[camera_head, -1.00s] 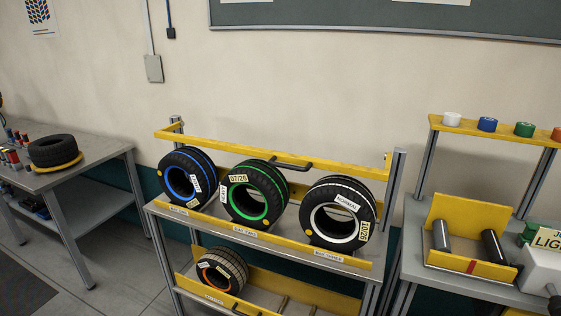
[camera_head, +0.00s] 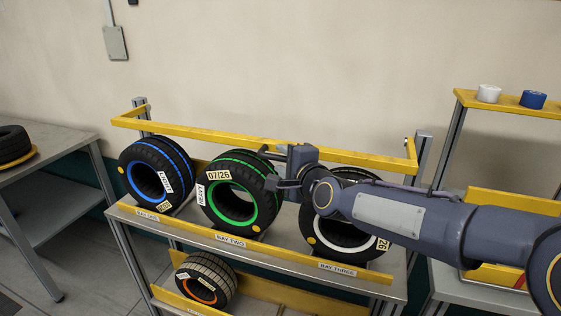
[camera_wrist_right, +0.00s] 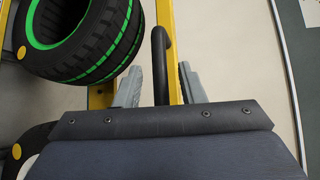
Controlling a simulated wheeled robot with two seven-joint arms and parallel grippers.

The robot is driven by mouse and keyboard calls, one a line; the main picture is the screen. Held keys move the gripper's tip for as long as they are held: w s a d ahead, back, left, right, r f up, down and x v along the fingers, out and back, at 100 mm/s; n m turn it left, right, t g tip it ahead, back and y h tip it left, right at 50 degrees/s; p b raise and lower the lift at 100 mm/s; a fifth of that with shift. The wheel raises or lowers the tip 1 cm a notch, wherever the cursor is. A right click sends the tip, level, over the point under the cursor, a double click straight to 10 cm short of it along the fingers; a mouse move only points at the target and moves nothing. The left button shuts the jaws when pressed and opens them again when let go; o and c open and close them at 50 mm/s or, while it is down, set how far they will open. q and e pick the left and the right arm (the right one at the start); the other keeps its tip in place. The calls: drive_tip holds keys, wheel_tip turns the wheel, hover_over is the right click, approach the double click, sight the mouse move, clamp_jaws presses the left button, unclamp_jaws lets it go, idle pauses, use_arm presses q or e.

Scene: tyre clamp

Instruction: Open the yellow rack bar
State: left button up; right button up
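The yellow rack bar (camera_head: 215,138) runs across the top of the rack, above and behind the tyres. A black handle (camera_head: 262,152) is fixed on it near the middle. My right gripper (camera_head: 274,168) reaches in from the right and is at the handle, in front of the bar. In the right wrist view, the two grey fingers of the gripper (camera_wrist_right: 160,67) stand apart on either side of the black handle (camera_wrist_right: 160,45), with gaps showing. The yellow bar (camera_wrist_right: 174,75) lies behind the handle there. My left gripper is not in view.
A blue-striped tyre (camera_head: 143,165), a green-striped tyre (camera_head: 215,205) and a white-striped tyre (camera_head: 325,236) sit on the upper shelf. My right arm partly hides the white-striped one. An orange-ringed tyre (camera_head: 215,270) lies below. A side table (camera_head: 75,140) stands left.

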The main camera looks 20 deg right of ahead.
drive_tip(key=shift+x, duration=0.75)
clamp_jaws()
